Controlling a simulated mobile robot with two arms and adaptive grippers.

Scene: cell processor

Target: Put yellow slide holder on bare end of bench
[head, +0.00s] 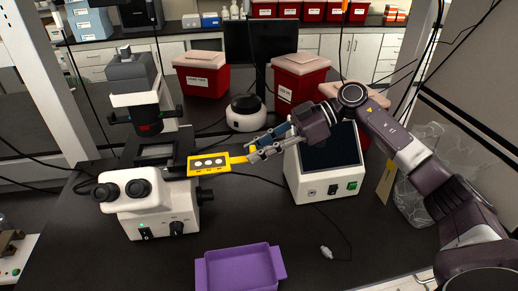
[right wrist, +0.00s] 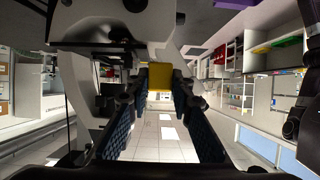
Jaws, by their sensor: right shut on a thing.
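The yellow slide holder (head: 209,163), a flat piece with pale round spots, is in the air in the head view, just right of the white microscope (head: 150,210). My right gripper (head: 256,153) is shut on its right end. In the right wrist view the yellow slide holder (right wrist: 160,77) sits between the two fingertips of my right gripper (right wrist: 160,88). In the head view its left end is close to the microscope stage; I cannot tell if they touch. The dark bench (head: 330,215) lies below. My left gripper is not in view.
A purple tray (head: 240,268) is at the front of the bench. Red bins (head: 205,78) and a small round white device (head: 246,113) are farther back. A thin cable (head: 345,232) crosses the right front.

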